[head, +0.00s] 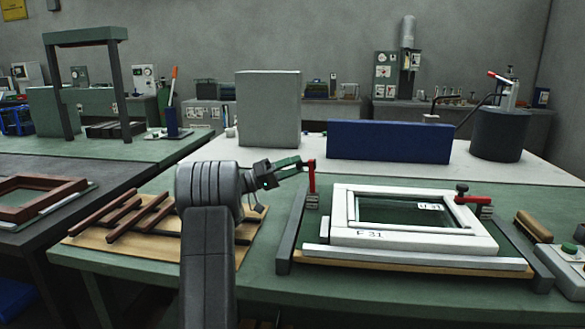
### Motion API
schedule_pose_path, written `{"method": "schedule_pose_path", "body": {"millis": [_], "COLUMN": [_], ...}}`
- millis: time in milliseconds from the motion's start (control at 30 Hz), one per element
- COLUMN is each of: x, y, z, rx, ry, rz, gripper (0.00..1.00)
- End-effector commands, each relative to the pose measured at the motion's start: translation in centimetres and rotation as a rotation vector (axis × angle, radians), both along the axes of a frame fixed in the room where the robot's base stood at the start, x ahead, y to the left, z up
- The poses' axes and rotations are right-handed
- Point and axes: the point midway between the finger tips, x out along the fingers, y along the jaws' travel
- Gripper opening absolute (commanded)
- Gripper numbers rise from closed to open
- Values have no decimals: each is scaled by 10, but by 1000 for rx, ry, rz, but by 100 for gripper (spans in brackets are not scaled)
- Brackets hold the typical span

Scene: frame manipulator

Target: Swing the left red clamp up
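The left red clamp (312,178) stands upright at the left side of the white frame (345,232), on a small grey block. Its red bar points up, clear of the frame, and a short red piece at its top reaches left toward my fingers. My gripper (301,165) is at the top of this clamp, with its fingertips at or against the red part. Whether the fingers are closed on it is too small to tell. The right red clamp (473,199) lies level, reaching left over the frame's right side, with a dark knob at its end.
Grey rails (291,232) flank the frame on the green table. Brown bars (137,216) lie on a board at left. A brush (533,228) and a control box (565,260) are at right. A blue block (388,141) and a grey box (268,110) stand behind.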

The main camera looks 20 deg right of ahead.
Motion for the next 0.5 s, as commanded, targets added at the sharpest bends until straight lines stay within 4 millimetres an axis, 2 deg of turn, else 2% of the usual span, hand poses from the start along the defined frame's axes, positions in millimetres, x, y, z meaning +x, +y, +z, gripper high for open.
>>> {"method": "schedule_pose_path", "body": {"millis": [333, 500], "x": [1, 8], "y": [3, 24], "z": [-1, -9], "rx": [1, 1], "ry": [0, 2], "rz": [1, 3], "gripper": [51, 51]}}
